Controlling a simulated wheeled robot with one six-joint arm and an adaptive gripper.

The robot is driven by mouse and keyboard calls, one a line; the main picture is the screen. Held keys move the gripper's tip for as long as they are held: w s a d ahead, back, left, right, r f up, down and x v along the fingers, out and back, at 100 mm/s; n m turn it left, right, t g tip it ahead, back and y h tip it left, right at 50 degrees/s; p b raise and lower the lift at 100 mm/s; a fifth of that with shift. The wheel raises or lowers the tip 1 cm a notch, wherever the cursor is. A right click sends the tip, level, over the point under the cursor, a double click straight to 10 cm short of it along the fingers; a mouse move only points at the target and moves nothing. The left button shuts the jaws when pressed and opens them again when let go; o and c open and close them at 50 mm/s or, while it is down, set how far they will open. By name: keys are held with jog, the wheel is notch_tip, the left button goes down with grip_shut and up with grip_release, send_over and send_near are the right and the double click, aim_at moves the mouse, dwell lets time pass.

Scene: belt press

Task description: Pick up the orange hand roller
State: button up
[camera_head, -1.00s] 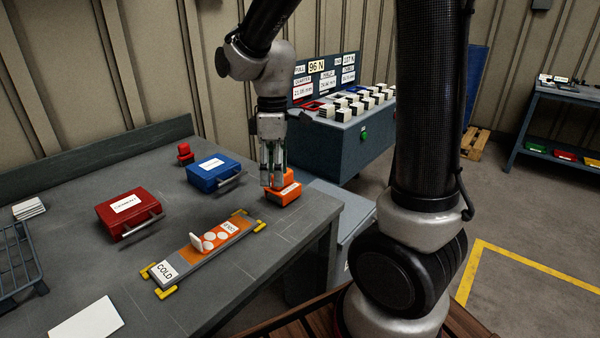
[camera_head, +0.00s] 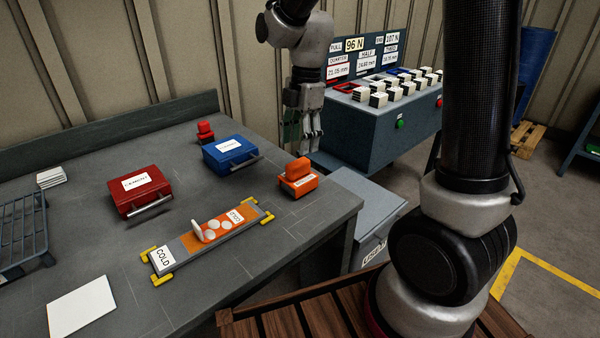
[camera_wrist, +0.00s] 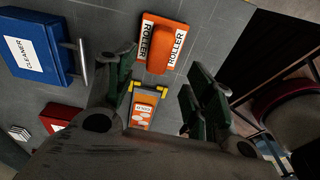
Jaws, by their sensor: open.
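The orange hand roller (camera_head: 297,178) sits on the grey bench near its right edge, behind the end of the belt fixture. My gripper (camera_head: 303,142) is open and empty. It hangs above the bench, behind the roller and apart from it. In the wrist view my gripper (camera_wrist: 165,85) has its fingers spread wide, with nothing between them.
A blue case (camera_head: 230,155) and a red case (camera_head: 141,190) stand left of the roller. The belt fixture (camera_head: 208,240) with yellow clamps lies in front. A red-topped object (camera_head: 205,132) stands at the back. The press machine (camera_head: 375,125) stands behind, right of my gripper.

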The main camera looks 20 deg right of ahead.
aim_at(298, 161)
jog(key=shift+f+n, duration=0.3)
jog(key=shift+f, duration=0.2)
jog(key=f, duration=0.6)
jog(key=shift+a+f, duration=0.25)
jog(key=shift+f, duration=0.15)
grip_shut()
